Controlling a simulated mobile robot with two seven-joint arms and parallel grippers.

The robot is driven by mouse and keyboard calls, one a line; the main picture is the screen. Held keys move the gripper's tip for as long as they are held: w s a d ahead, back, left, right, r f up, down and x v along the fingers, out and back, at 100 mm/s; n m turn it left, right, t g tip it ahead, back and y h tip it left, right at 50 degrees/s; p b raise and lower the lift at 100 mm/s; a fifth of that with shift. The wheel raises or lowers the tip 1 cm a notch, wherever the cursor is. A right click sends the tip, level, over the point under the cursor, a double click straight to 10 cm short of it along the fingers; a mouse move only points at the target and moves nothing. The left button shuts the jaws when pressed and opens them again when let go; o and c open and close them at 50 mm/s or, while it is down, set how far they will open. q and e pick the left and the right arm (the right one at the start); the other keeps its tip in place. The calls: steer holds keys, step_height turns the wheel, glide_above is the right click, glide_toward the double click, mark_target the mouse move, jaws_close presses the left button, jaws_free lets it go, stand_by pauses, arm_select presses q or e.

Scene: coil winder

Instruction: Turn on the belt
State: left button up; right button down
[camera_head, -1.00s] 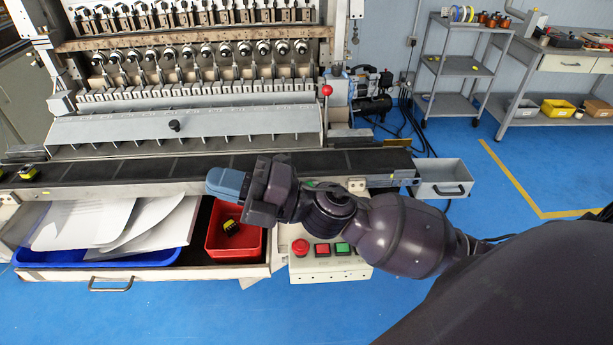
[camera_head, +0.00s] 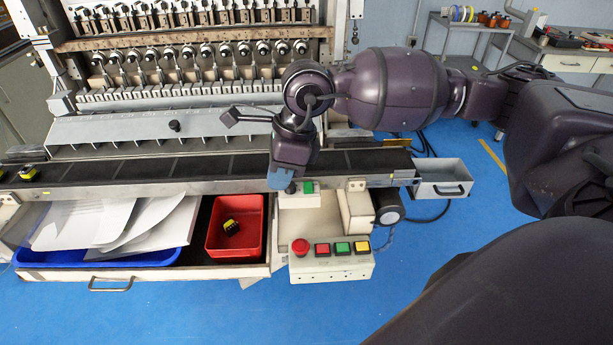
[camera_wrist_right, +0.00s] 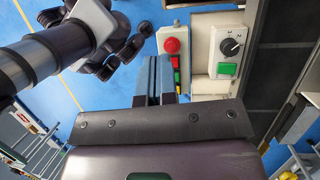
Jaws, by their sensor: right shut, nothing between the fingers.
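The dark conveyor belt (camera_head: 130,172) runs along the front of the winder. A small panel with a green button (camera_head: 308,187) sits just below the belt's front edge. In the right wrist view, this panel (camera_wrist_right: 202,66) carries a black rotary knob (camera_wrist_right: 231,46) beside its green button (camera_wrist_right: 227,68). My right gripper (camera_head: 281,182) points down with blue-grey fingers shut and empty, just left of the green button in the head view. In the right wrist view its fingers (camera_wrist_right: 153,76) appear apart from the knob and green button. I cannot tell its height above the panel.
A control box (camera_head: 330,270) with a red mushroom button and red, green and yellow buttons is in front. A red bin (camera_head: 235,255) and blue tray (camera_head: 100,258) with papers lie in the open drawer. A grey box (camera_head: 441,178) hangs at the belt's right end.

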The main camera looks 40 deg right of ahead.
mark_target(307, 183)
arm_select(q)
steer(key=shift+s+a+f, duration=0.1)
steer(key=shift+s+f, duration=0.05)
steer(key=shift+s, duration=0.2)
arm_select(e)
steer(key=w+d+r+t+h, duration=0.1)
steer(key=w+d+r+h, duration=0.2)
steer(key=d, duration=0.5)
steer(key=shift+d+r+h, duration=0.25)
steer(key=shift+r+h, duration=0.25)
steer(key=shift+h, duration=0.5)
steer(key=shift+f, duration=0.15)
steer(key=f, duration=0.4)
steer(key=w+f, duration=0.1)
steer(key=f, duration=0.3)
steer(key=w+d+f, duration=0.1)
steer(key=f, duration=0.3)
steer(key=shift+d, duration=0.1)
steer(key=shift+w+d+f, duration=0.1)
steer(key=shift+w+f, duration=0.1)
steer(key=shift+f, duration=0.5)
arm_select(q)
steer(key=shift+f, duration=0.3)
arm_select(e)
steer(key=shift+f, duration=0.1)
